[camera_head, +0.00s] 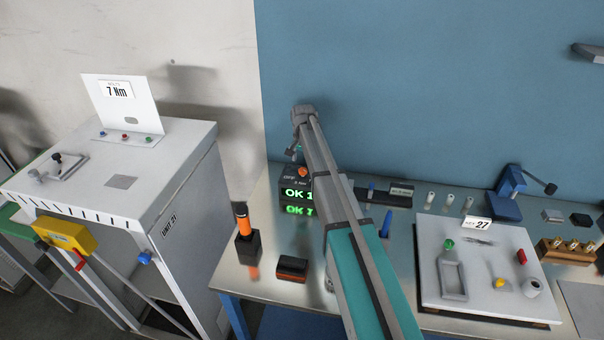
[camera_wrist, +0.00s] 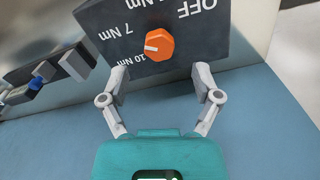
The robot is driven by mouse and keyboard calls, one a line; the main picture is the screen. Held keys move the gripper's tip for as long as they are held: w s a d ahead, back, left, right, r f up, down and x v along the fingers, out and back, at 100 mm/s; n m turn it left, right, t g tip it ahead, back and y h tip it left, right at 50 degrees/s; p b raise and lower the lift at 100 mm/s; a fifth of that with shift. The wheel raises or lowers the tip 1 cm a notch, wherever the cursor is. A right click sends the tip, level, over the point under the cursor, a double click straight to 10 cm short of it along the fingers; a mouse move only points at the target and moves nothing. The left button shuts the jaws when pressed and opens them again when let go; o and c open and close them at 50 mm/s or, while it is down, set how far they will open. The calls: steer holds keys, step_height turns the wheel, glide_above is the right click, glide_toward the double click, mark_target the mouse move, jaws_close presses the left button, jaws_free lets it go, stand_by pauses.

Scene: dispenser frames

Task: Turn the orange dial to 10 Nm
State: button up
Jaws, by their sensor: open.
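The orange dial (camera_wrist: 159,44) sits on the face of a dark box (camera_wrist: 215,38) in the wrist view. Its white mark points left and slightly down, between the printed 7 Nm and 10 Nm labels. The OFF label is at the upper right. My gripper (camera_wrist: 160,76) is open and empty, its fingertips spread wide before the box and below the dial in the picture. In the head view the dial (camera_head: 303,172) shows beside my arm, above a green OK display (camera_head: 297,194). My arm hides part of the box there.
A sign reading 7 Nm (camera_head: 118,90) stands on the white cabinet (camera_head: 165,165) at left. An orange-handled tool (camera_head: 243,225) stands in a black holder left of the box. A white board (camera_head: 440,285) with several small parts lies at right.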

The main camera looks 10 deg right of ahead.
mark_target(303, 169)
steer(key=shift+f+b, duration=1.7)
steer(key=shift+f, duration=0.3)
steer(key=c, duration=1)
steer(key=shift+a, duration=0.15)
jaws_close()
